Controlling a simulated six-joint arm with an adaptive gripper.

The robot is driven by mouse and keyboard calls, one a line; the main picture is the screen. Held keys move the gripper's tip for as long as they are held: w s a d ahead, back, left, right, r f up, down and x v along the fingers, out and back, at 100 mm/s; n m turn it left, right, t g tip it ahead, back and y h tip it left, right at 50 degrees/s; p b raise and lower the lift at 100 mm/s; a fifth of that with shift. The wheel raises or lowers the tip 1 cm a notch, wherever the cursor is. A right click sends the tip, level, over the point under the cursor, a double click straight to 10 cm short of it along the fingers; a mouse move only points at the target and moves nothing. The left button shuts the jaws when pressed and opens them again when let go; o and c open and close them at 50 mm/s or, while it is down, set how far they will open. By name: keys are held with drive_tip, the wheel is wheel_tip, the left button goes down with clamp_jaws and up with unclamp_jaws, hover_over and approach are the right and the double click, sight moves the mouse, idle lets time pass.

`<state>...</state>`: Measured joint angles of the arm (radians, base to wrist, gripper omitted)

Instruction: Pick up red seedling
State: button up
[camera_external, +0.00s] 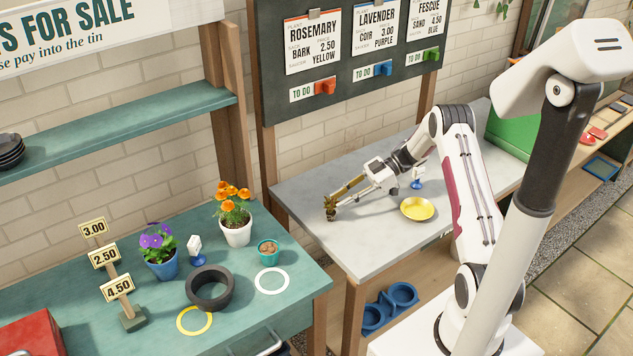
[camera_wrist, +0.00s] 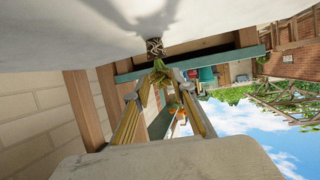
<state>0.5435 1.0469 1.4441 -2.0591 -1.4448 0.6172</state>
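The seedling (camera_external: 330,203) is a small plant with dark brownish-green leaves above a dark root plug. It is near the left part of the grey tabletop. My gripper (camera_external: 337,199) reaches it from the right, low and slanted, with its long fingertips at the leaves. In the wrist view, the fingers of my gripper (camera_wrist: 160,76) converge towards the root plug (camera_wrist: 155,46), which appears upside down against the tabletop. The leaves and fingertips overlap there, so I cannot tell whether the fingers are closed on the plant. Whether the plug touches the table is also unclear.
A yellow saucer (camera_external: 417,209) and a small blue-based stand (camera_external: 417,178) are right of my gripper. The grey tabletop (camera_external: 317,186) is otherwise largely clear.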

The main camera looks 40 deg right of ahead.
sight(331, 204)
drive_tip(key=shift+r+x, duration=0.2)
drive_tip(key=shift+x, duration=1.8)
clamp_jaws()
